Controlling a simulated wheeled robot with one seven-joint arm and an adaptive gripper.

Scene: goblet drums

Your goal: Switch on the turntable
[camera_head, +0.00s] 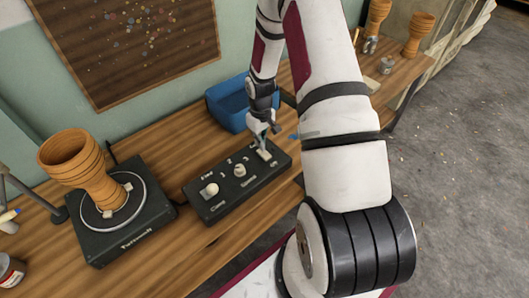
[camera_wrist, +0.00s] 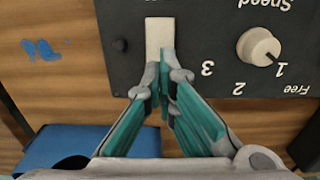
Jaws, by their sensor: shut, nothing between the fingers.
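A black control box (camera_head: 220,200) lies on the wooden bench, with a cream switch (camera_wrist: 160,38) at its right end in the head view. My gripper (camera_wrist: 166,75) is shut and empty, fingertips at the lower end of the switch in the wrist view; I cannot tell whether they press on it. My gripper (camera_head: 264,148) partly hides the switch in the head view. A white speed knob (camera_wrist: 258,47) has its mark near 1, and a dark round spot (camera_wrist: 121,44) sits beside the switch. The black turntable (camera_head: 125,236) stands left of the box, carrying a wooden goblet drum (camera_head: 80,165).
A blue bin (camera_head: 224,108) stands behind the control box. A second knob (camera_head: 210,189) is at the box's left end. More goblet drums (camera_head: 417,35) stand at the bench's far right. A jar (camera_head: 10,270) is at the left edge.

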